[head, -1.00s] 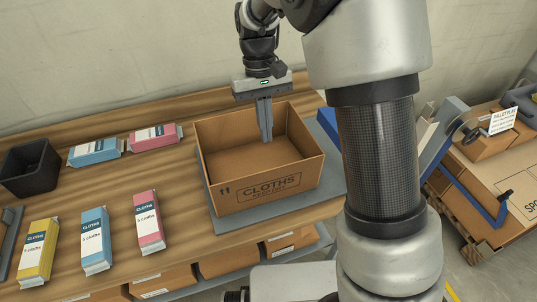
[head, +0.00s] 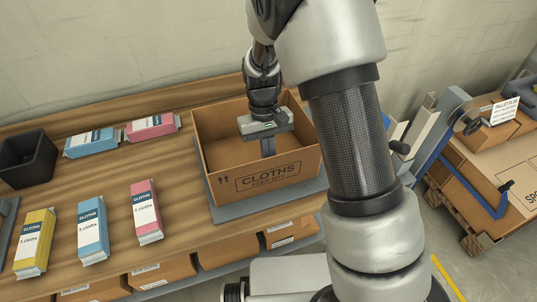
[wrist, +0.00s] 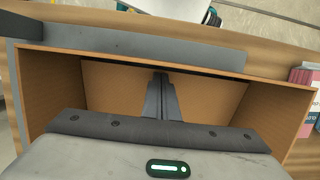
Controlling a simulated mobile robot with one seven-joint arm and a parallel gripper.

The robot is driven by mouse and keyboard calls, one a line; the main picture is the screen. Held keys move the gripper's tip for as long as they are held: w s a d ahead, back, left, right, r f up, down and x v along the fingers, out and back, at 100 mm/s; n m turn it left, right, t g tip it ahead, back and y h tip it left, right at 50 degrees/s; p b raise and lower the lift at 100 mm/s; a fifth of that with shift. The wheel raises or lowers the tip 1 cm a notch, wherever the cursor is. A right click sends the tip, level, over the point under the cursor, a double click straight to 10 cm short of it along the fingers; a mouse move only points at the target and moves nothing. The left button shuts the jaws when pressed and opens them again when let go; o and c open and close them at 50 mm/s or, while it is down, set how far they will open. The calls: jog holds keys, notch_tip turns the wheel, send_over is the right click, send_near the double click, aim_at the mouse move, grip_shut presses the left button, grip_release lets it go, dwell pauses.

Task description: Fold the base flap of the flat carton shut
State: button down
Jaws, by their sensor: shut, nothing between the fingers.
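The carton (head: 218,180), brown and marked "CLOTHS", stands opened up as a box with an open top on a grey plate. It also shows in the wrist view (wrist: 40,85). My gripper (head: 268,153) points down inside the carton, its body near rim height. In the wrist view my gripper's fingers (wrist: 161,85) are together and empty, reaching toward a brown panel inside the carton. A dark gap runs along that panel's far edge. I cannot tell whether the fingertips touch the panel. The front wall and my gripper hide much of the base.
Pink (head: 152,127) and blue (head: 91,143) cloth packs lie left of the carton, with several more in front. A black bin (head: 27,160) stands at the far left. Bare bench (head: 180,190) lies between packs and carton. A carton-laden pallet is at right.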

jog(key=shift+b+x, duration=0.65)
jog(key=shift+x, duration=0.9)
jog(key=shift+s+r, duration=0.15)
jog(key=shift+s+p+v, duration=0.2)
jog(key=shift+p+v, duration=0.65)
jog(key=shift+v, duration=0.15)
jog(key=s+d+p+v, duration=0.1)
jog(key=p+v, duration=0.2)
jog(key=v, duration=1)
jog(key=shift+s+r, duration=0.25)
jog(key=shift+r, duration=0.2)
jog(key=s+d+r+m+t+p, duration=0.1)
jog(key=s+d+r+t+p, duration=0.3)
jog(key=s+r, duration=0.4)
jog(key=s+d+r+m+t+p, duration=0.2)
jog(key=s+r, duration=0.6)
jog(key=r, duration=0.8)
jog(key=d+t+p, duration=0.2)
jog(key=d, duration=0.1)
jog(key=shift+s+d+r+y, duration=0.2)
jog(key=shift+d+r+y, duration=0.05)
jog(key=shift+d+y, duration=0.15)
